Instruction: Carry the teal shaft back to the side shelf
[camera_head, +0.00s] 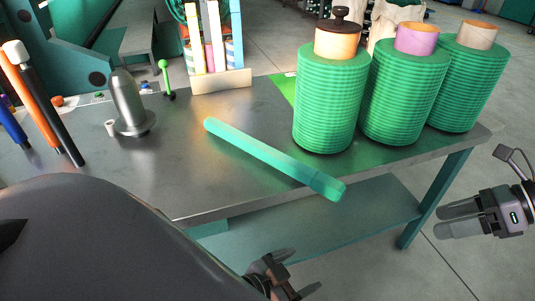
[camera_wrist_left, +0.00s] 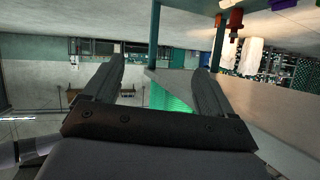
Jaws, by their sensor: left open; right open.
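The teal shaft (camera_head: 262,152) lies slantwise on the grey metal table (camera_head: 180,165) in the head view. Its near, thicker end reaches out over the table's front edge. My left gripper (camera_head: 298,274) is low at the bottom of the head view, in front of the table and apart from the shaft. In the left wrist view its two fingers (camera_wrist_left: 158,88) are spread, with nothing held between them. My right gripper (camera_head: 440,222) is open and empty at the far right, off the table's right end. I cannot tell which surface is the side shelf.
Three green netting rolls (camera_head: 329,100) stand at the table's right, behind the shaft. A grey metal cone (camera_head: 127,100) and several upright rods (camera_head: 40,100) stand at the left. A rack of tubes (camera_head: 222,80) is at the back. A teal lower shelf (camera_head: 330,228) under the table looks empty.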

